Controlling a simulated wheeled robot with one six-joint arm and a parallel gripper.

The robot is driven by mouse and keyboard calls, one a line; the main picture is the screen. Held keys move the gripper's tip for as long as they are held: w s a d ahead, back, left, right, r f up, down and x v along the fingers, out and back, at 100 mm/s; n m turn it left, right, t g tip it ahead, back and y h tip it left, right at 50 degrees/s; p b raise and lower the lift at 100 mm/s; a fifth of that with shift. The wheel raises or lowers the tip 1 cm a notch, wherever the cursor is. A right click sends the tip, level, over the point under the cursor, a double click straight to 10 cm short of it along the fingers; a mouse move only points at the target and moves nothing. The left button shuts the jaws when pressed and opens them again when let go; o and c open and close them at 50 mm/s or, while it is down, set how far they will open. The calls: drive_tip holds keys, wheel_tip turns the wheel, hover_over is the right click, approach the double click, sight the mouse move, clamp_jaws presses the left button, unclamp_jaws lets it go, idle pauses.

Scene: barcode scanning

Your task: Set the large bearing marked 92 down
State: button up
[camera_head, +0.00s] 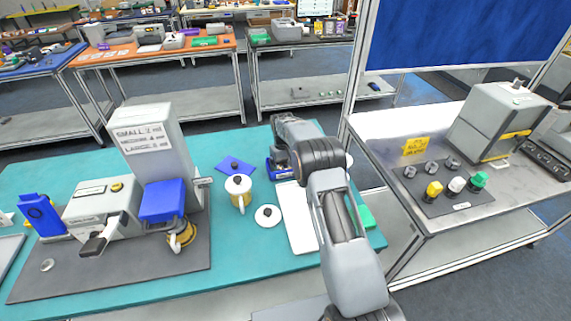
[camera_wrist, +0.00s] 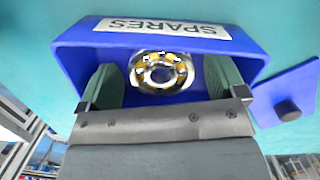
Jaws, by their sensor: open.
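A round metal bearing (camera_wrist: 161,72) with a shiny ring and yellowish parts around its hole sits inside a blue bin labelled SPARES (camera_wrist: 72,52) in the wrist view. Its marking is too small to read. My gripper (camera_wrist: 163,80) is open, its two green-grey fingers reaching into the bin, one on each side of the bearing, with visible gaps. In the head view the blue bin (camera_head: 276,172) stands on the teal table, partly hidden by my arm. The bearing is hidden there.
A blue lid with a dark knob (camera_head: 235,166) lies beside the bin. A white-and-yellow pot (camera_head: 239,190), a round white lid (camera_head: 268,216) and a white board (camera_head: 296,218) are close by. A grey machine (camera_head: 150,145) stands at left. Some teal tabletop in front is clear.

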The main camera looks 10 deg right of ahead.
sight(284, 164)
drive_tip(key=s+r+t+b, duration=0.1)
drive_tip(key=s+r, duration=0.1)
drive_tip(key=r, duration=0.8)
drive_tip(key=s+r, duration=0.2)
drive_tip(key=r, duration=0.8)
drive_tip(key=s+r+m+t, duration=0.15)
drive_tip(key=s+r, duration=0.35)
drive_tip(key=s, duration=0.6)
drive_tip(key=s+f+t, duration=0.1)
drive_tip(key=s+f, duration=0.1)
drive_tip(key=s, duration=0.7)
drive_tip(key=s+f+m+t, duration=0.1)
drive_tip(key=s+f+t, duration=0.1)
drive_tip(key=s, duration=0.8)
drive_tip(key=shift+f, duration=0.65)
